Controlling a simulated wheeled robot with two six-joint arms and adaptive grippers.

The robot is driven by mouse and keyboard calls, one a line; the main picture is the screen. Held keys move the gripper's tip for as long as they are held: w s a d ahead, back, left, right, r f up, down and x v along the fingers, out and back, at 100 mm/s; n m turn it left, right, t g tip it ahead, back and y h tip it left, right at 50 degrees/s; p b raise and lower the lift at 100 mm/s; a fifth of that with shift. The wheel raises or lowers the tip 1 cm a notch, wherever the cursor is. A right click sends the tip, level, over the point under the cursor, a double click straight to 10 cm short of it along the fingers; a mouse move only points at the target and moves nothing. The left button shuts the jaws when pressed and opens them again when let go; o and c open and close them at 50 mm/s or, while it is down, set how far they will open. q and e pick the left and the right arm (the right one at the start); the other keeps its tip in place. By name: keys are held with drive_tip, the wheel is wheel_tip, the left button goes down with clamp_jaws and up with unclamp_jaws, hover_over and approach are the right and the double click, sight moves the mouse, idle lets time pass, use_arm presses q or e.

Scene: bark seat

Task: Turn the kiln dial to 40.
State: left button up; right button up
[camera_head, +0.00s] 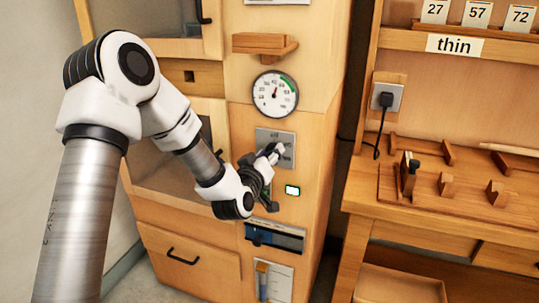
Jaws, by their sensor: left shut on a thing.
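The kiln is a tall wooden cabinet front. A grey metal plate (262,135) on it bears small marks that are too small to read. My left gripper (273,153) is at this plate, shut on what appears to be the kiln dial, which its fingers mostly hide. I cannot read the dial's setting. A round white gauge (267,101) with a green arc sits above the plate. My right gripper is not in view.
Below are a blue-and-black slot panel (282,240) and a slider plate (281,282). A wooden ledge (262,43) juts out above the gauge. A workbench (405,212) with wooden blocks stands at right.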

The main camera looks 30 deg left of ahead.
use_arm(q)
drive_tip(key=o, duration=1.2)
drive_tip(key=shift+c, duration=0.2)
drive_tip(key=v, duration=0.7)
drive_tip(key=shift+s, duration=0.25)
